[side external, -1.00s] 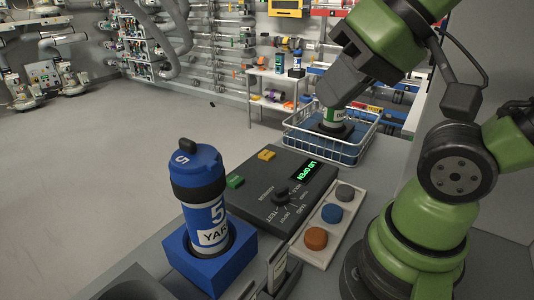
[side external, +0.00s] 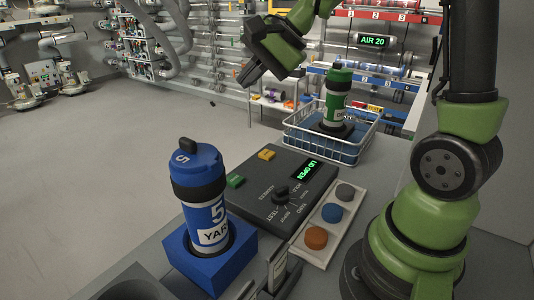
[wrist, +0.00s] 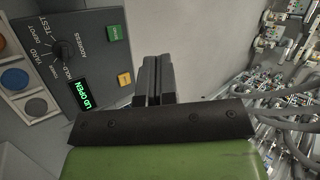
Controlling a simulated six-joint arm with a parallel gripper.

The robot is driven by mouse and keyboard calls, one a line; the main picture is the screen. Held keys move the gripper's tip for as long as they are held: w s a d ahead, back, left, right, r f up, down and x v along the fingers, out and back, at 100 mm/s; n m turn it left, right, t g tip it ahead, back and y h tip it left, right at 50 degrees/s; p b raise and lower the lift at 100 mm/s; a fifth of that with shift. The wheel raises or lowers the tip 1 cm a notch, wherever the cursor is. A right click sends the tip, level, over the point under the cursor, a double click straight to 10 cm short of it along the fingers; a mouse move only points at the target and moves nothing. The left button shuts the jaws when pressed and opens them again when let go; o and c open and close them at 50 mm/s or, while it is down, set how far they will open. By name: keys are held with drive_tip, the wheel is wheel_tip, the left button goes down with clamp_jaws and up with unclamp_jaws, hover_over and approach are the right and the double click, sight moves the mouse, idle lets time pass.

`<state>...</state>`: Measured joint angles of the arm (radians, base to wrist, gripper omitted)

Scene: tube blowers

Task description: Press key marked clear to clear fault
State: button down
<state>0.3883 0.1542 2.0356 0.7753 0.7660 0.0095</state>
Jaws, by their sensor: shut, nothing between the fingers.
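The dark control panel (side external: 283,188) lies on the bench with a lit green display (side external: 305,170) that appears to read "LID OPEN". It has a yellow key (side external: 267,155) and a green key (side external: 236,181); their lettering is too small to read. Both show in the wrist view, the yellow key (wrist: 125,79) nearer my fingers than the green key (wrist: 115,33). My gripper (side external: 247,76) is shut and empty, raised well above the far end of the panel. Its closed fingers (wrist: 157,68) also show in the wrist view, touching nothing.
A green tube carrier (side external: 337,97) stands in a wire basket (side external: 345,150) behind the panel. A blue carrier (side external: 205,205) marked 5 stands upright in a blue holder (side external: 190,265). A tray of round discs (side external: 330,228) lies right of the panel. Air above the keys is clear.

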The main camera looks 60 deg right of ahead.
drive_tip(key=w+d+f+m+t, duration=0.1)
drive_tip(key=w+d+f+m, duration=0.45)
drive_tip(key=d+f, duration=0.2)
drive_tip(key=m+h, duration=0.2)
drive_tip(key=m, duration=0.2)
hover_over(267, 154)
wheel_tip(267, 154, down, 6)
drive_tip(key=shift+r, duration=0.15)
drive_tip(key=shift+f, duration=4.4)
drive_tip(key=shift+f, duration=0.1)
drive_tip(key=shift+f, duration=0.3)
